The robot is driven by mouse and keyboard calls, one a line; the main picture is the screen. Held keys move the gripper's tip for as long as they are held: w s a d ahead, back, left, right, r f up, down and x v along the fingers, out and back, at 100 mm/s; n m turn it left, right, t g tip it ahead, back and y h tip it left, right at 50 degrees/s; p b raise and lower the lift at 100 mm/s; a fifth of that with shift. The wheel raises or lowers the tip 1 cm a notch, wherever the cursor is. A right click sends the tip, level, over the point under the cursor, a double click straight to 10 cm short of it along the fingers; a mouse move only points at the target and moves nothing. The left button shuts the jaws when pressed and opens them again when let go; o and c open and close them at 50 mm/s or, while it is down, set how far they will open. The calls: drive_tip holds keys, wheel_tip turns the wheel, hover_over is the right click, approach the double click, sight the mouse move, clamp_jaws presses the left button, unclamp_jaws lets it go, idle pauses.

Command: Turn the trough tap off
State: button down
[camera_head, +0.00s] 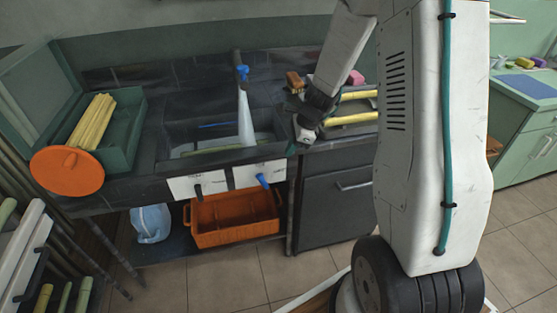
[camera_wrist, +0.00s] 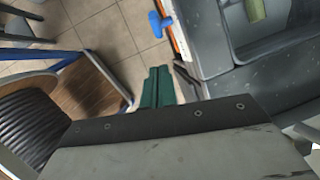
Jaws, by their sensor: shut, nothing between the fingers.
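The trough (camera_head: 190,139) is a dark sink set in the counter. White water (camera_head: 245,118) runs into it from a spout with a blue part (camera_head: 242,73). On the front, a blue tap handle (camera_head: 263,181) and a black handle (camera_head: 198,190) sit on white plates. My gripper (camera_head: 292,149) is at the trough's right front corner, above and right of the blue handle, apart from it. In the wrist view, its green fingers (camera_wrist: 157,88) are together and empty, and the blue handle (camera_wrist: 160,25) shows beyond their tips.
An orange crate (camera_head: 235,238) and a blue-white jug (camera_head: 152,224) stand on the shelf below. A green box of yellow cane (camera_head: 122,155) and an orange disc (camera_head: 67,171) are at left. The floor in front is clear.

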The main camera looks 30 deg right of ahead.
approach(262, 178)
wheel_tip(262, 178, down, 4)
drive_tip(key=d, duration=0.2)
drive_tip(key=w+a+f, duration=0.1)
drive_tip(key=a+f, duration=0.1)
drive_tip(key=a, duration=0.1)
drive_tip(key=shift+w+f, duration=0.15)
drive_tip(key=shift+w, duration=0.25)
